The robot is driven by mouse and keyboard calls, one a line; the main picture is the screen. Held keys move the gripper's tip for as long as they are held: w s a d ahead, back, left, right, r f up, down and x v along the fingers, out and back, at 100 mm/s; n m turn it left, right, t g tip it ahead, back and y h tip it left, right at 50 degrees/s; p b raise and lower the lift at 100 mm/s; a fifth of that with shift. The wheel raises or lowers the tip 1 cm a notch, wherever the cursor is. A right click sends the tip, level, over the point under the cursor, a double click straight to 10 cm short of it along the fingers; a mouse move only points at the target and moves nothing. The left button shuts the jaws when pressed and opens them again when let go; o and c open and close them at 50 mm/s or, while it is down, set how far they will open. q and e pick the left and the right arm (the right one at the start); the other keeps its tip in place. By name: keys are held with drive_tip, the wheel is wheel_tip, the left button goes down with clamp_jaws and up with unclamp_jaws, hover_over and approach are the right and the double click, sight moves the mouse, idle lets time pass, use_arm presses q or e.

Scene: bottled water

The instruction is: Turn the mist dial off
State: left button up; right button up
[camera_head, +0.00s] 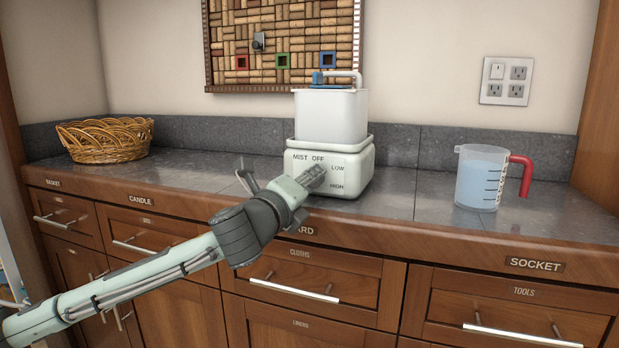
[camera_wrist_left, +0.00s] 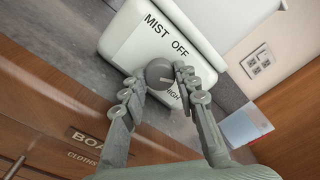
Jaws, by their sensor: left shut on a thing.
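The humidifier base (camera_head: 357,172) is a pale box on the counter, with a white tank on top. Its front reads MIST, OFF, LOW and HIGH in the head view. The round grey mist dial (camera_wrist_left: 159,72) sits on this front, between my left fingertips in the left wrist view. A light mark on the dial points to the right of that picture, away from the word OFF; the LOW label is hidden by a finger there. My left gripper (camera_head: 312,179) is shut on the dial, its fingers on both sides; in the head view it covers the dial. My right gripper is not in view.
A wicker basket (camera_head: 104,140) stands at the left of the counter. A measuring jug (camera_head: 480,178) of water with a red handle stands at the right. Wooden drawers (camera_head: 310,272) lie below the counter edge. The counter between humidifier and jug is clear.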

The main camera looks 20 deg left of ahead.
use_arm(q)
drive_tip(key=n+p, duration=0.1)
drive_tip(key=n, duration=0.3)
drive_tip(key=shift+n, duration=0.3)
drive_tip(key=n+p, duration=0.2)
drive_tip(key=n, duration=0.2)
drive_tip(key=shift+n+p, duration=0.3)
drive_tip(key=shift+n, duration=1.5)
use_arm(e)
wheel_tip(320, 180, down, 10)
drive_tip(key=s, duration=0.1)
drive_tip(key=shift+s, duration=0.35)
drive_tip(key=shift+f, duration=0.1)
use_arm(q)
drive_tip(key=o, duration=1.2)
drive_tip(key=shift+c, duration=0.2)
